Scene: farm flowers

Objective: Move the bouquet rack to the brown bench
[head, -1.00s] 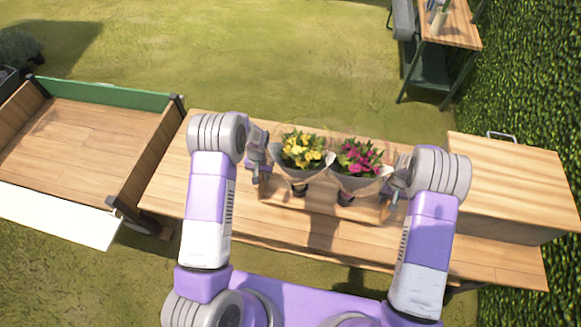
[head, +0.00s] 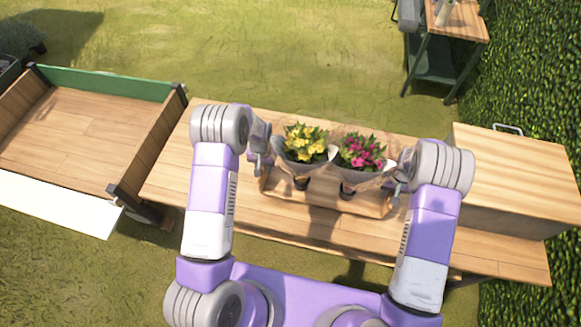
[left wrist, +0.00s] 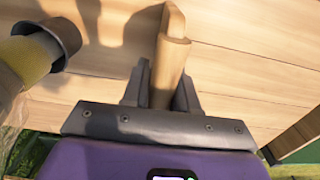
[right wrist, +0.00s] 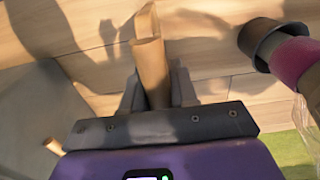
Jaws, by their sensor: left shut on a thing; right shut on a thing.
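The bouquet rack (head: 330,203) is a low wooden tray with a yellow bouquet (head: 304,142) and a pink bouquet (head: 361,152), both paper-wrapped and upright. It is over the middle of a long wooden bench (head: 270,232); whether its underside touches cannot be told. My left gripper (head: 262,168) is shut on the rack's left handle (left wrist: 170,65), and my right gripper (head: 396,190) is shut on the right handle (right wrist: 150,65). The arms partly hide both rack ends. A dark pot base shows beside the handle in each wrist view.
A large wooden box (head: 505,185) with a metal handle takes up the bench's right end. A wooden cart (head: 85,125) with a green board stands left. A smaller green-legged table (head: 455,25) stands at the back right by a hedge (head: 535,90). Grass lies between.

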